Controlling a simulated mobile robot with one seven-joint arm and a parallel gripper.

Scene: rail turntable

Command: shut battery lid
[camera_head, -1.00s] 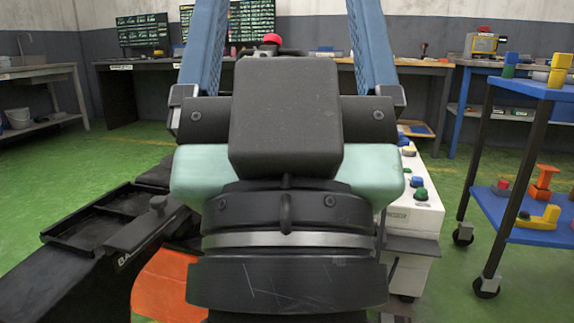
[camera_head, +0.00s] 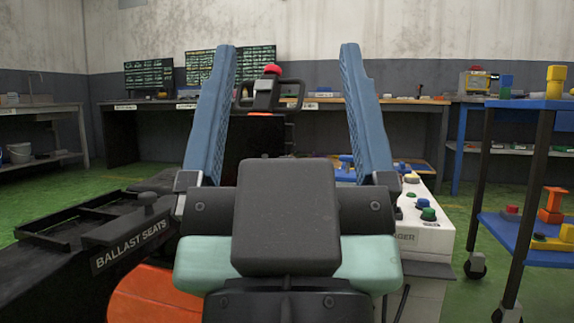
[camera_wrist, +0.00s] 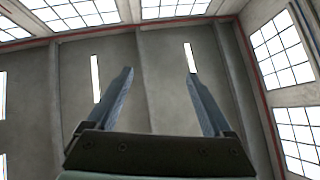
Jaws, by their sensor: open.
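My gripper (camera_head: 287,48) points upward in the middle of the head view, with its two blue fingers wide apart and nothing between them. In the wrist view my gripper (camera_wrist: 160,73) is also open and empty, facing the upper walls and windows. I cannot pick out a battery lid in either view. My own arm and gripper hide much of the middle of the head view.
A black unit marked BALLAST SEATS (camera_head: 125,248) stands at the left. A dark handle with a red knob (camera_head: 272,70) shows beyond my fingers. A white button console (camera_head: 425,232) and a blue cart (camera_head: 515,228) stand at the right. Benches line the back wall.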

